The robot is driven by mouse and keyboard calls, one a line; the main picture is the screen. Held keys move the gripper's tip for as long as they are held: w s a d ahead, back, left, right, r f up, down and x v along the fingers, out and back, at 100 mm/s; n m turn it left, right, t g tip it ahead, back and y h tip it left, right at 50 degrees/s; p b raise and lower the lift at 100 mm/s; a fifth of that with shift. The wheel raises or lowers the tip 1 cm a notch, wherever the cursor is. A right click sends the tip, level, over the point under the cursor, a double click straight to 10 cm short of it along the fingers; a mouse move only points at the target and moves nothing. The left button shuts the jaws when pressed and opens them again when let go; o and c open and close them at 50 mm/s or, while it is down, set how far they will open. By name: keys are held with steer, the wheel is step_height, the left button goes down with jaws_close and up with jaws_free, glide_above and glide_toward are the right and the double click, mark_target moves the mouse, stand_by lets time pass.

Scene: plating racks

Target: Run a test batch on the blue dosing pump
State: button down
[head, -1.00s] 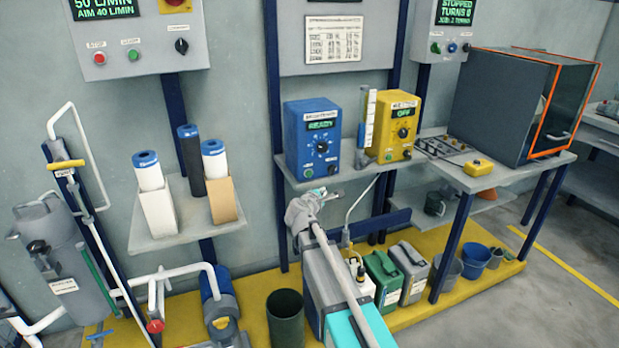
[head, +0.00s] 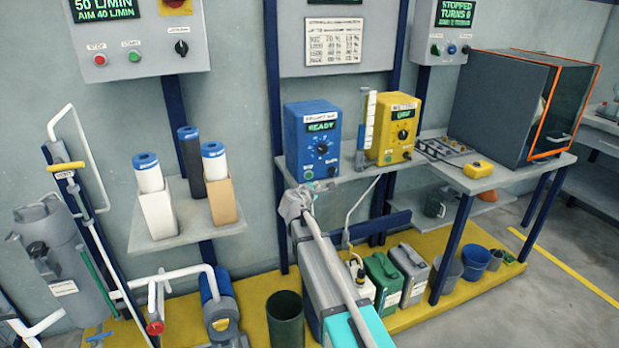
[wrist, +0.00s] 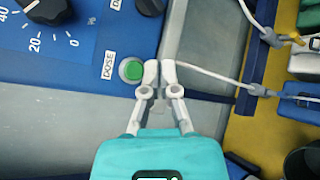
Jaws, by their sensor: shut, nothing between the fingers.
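The blue dosing pump (head: 312,160) stands on the left of the shelf, and its green display reads READY. In the wrist view its blue front (wrist: 90,50) shows a black dial (wrist: 45,8) with a scale marked 0, 20 and 40. A green button (wrist: 131,69) labelled DOSE sits low on that front, with part of another black control above it. My gripper (wrist: 160,68) is shut and empty. Its fingertips are just right of the green button, near the pump's lower right edge. Contact cannot be told.
A graduated cylinder (head: 367,120) and a yellow pump (head: 397,130) stand right of the blue pump. A grey oven-like box (head: 500,110) with an orange-edged door is further right. Jerrycans (head: 382,275) and buckets (head: 475,258) stand on the yellow floor below.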

mark_target(312, 177)
steer(key=shift+w+a, duration=0.25)
steer(key=shift+w, duration=0.55)
steer(key=shift+w+a, duration=0.25)
steer(key=shift+w, duration=0.55)
steer(key=shift+w+a, duration=0.25)
steer(key=shift+w, duration=0.6)
stand_by(1.5)
steer(key=shift+s, duration=0.15)
stand_by(0.3)
steer(key=shift+s+d, duration=0.3)
steer(key=shift+s, duration=0.45)
steer(key=shift+s, duration=0.1)
steer(key=shift+s+d, duration=0.25)
steer(key=shift+s, duration=0.5)
steer(key=shift+s+d, duration=0.25)
steer(key=shift+s, duration=0.5)
steer(key=shift+s+d, duration=0.25)
steer(key=shift+s, duration=0.5)
